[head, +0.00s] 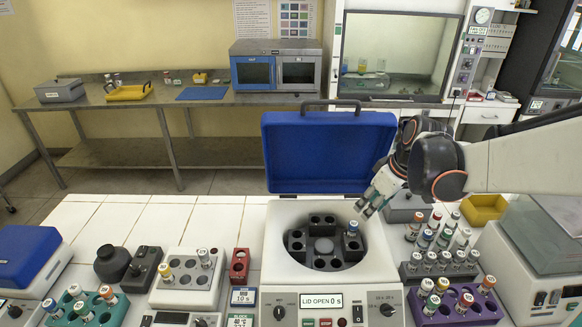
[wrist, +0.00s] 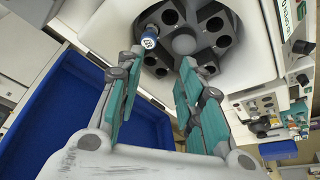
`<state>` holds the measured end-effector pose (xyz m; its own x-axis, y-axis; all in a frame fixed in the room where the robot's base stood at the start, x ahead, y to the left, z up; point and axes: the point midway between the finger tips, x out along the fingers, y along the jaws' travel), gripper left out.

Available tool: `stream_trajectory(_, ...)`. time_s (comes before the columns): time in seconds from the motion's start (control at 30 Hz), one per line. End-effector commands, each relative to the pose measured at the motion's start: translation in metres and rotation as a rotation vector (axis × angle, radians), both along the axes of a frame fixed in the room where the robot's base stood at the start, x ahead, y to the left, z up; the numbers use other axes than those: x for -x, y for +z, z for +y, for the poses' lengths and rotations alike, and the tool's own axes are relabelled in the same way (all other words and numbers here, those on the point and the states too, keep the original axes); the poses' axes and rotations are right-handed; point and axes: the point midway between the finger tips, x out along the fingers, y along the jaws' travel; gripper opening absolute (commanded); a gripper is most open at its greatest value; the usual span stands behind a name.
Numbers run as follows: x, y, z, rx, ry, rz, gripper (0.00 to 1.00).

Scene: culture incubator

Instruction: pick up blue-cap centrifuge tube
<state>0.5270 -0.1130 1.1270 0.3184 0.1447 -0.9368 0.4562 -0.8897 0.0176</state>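The blue-cap centrifuge tube (head: 352,229) stands in a hole at the right side of the rotor in the open centrifuge (head: 282,262). In the wrist view the blue-cap tube (wrist: 149,38) shows ahead of the left fingertip, its cap towards me. My gripper (head: 368,207) is just above the right rear rim of the centrifuge bowl, pointing down and left. In the wrist view my gripper (wrist: 161,60) is open with nothing between its fingers. The tube is apart from the fingers and only its upper part shows.
The raised blue centrifuge lid (head: 325,150) stands behind the bowl, close to my gripper. Tube racks stand at right, including a purple rack (head: 440,312). A white rack (head: 187,295) and a teal rack (head: 88,318) are at left. The other rotor holes look empty.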

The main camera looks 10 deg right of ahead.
Motion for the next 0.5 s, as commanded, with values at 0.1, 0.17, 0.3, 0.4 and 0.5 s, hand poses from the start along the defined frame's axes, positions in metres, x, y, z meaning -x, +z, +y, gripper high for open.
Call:
stream_trajectory(0.1,-0.004,-0.008,-0.022,-0.023,0.013,-0.014,0.34)
stream_trajectory(0.17,-0.006,-0.010,-0.026,-0.029,0.020,-0.018,0.34)
stream_trajectory(0.3,-0.010,-0.022,-0.027,-0.032,0.028,-0.022,0.34)
stream_trajectory(0.4,-0.015,-0.039,-0.024,-0.033,0.029,-0.022,0.34)
stream_trajectory(0.5,-0.022,-0.057,-0.020,-0.032,0.029,-0.022,0.34)
